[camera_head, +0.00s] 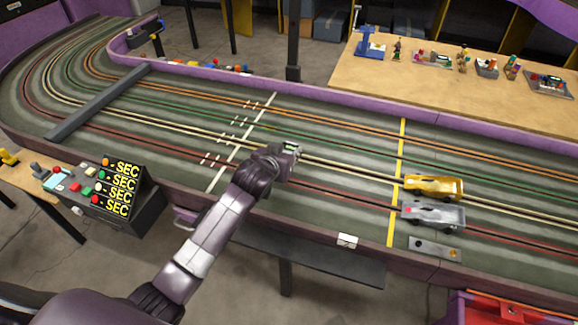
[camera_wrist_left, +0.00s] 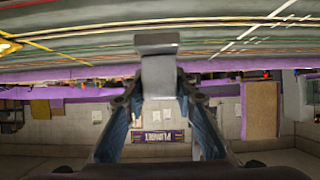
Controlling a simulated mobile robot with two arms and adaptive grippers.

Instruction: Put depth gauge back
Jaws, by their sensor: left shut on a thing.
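The depth gauge looks like a grey T-shaped piece with a wide flat head (camera_wrist_left: 157,44) and a narrower stem, seen in the left wrist view. My left gripper (camera_wrist_left: 158,98) is shut on its stem, with the head sticking out past the fingertips. In the head view my left gripper (camera_head: 284,154) is over the track lanes, just right of the white start line. A small part of the gauge (camera_head: 291,148) shows at its tip. The gauge appears clear of the track, but the exact gap is hard to tell. My right gripper is in neither view.
A gold car (camera_head: 433,186) and a silver car (camera_head: 433,214) stand on the track (camera_head: 340,200) by the yellow line. A small white box (camera_head: 347,240) and a grey plate (camera_head: 435,249) are along the near edge. A timer box (camera_head: 115,190) stands left; a wooden table (camera_head: 460,95) is behind.

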